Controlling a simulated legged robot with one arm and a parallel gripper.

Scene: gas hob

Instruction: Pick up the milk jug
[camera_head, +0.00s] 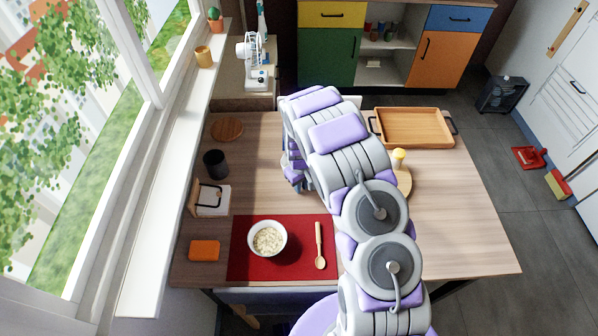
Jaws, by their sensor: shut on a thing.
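My arm reaches over the middle of the table, and its end bends down toward the tabletop. My gripper (294,182) is at the left of the arm's far end, mostly covered by the arm's own links. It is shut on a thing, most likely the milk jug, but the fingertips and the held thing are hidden. No milk jug shows clearly anywhere else. I cannot tell whether the held thing touches the table.
A bowl of cereal (268,239) and a wooden spoon (319,246) lie on a red mat (240,262). A dark cup (215,164), napkin holder (212,200), orange block (204,250), round board (228,130), yellow-topped item (398,158) and wooden tray (413,126) surround the arm. The table's right side is clear.

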